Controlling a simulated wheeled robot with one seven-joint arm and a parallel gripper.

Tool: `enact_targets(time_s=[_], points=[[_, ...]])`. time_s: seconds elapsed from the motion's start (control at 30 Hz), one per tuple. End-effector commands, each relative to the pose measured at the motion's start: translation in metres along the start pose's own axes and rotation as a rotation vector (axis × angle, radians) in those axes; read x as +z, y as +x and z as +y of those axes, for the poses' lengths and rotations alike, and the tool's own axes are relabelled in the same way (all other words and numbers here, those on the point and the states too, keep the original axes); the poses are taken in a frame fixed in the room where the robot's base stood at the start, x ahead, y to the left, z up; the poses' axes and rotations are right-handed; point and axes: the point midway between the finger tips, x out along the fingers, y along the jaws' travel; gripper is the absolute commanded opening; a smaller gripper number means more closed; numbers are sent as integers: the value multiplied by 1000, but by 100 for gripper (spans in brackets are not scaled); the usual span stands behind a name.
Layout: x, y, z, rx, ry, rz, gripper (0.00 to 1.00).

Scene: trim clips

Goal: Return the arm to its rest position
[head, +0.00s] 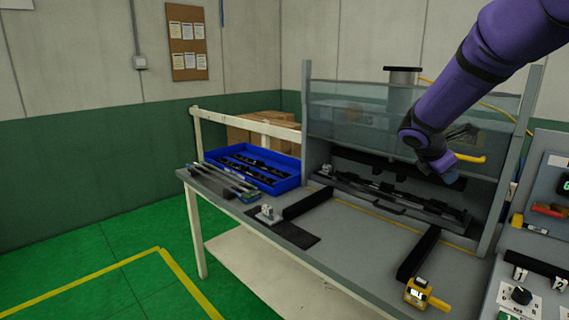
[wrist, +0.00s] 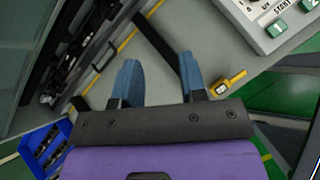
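My purple arm reaches in from the upper right of the head view. My gripper (head: 452,180) is above the right part of the grey workbench (head: 345,255), in front of the clear-sided station. In the wrist view my gripper (wrist: 158,78) has its two blue fingers well apart, with nothing between them. A long dark trim part (head: 395,200) lies in the station's fixture, below and to the left of my gripper. It also shows in the wrist view (wrist: 75,50).
A blue tray (head: 288,184) with several black parts stands at the bench's left end. A yellow tool (head: 418,292) lies at the front right edge. A control panel (head: 522,292) stands at the right. Clear panels (head: 350,115) rise around the station. Green floor is open at left.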

Motion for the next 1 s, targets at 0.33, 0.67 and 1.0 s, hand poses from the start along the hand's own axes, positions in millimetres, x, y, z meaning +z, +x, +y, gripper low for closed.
enact_targets(time_s=[0.33,0.67,1.0], points=[[23,-76,-90,-56,565,218,39],[19,-142,-177,-152,1052,413,39],[-6,-198,-264,-296,1502,600,39]])
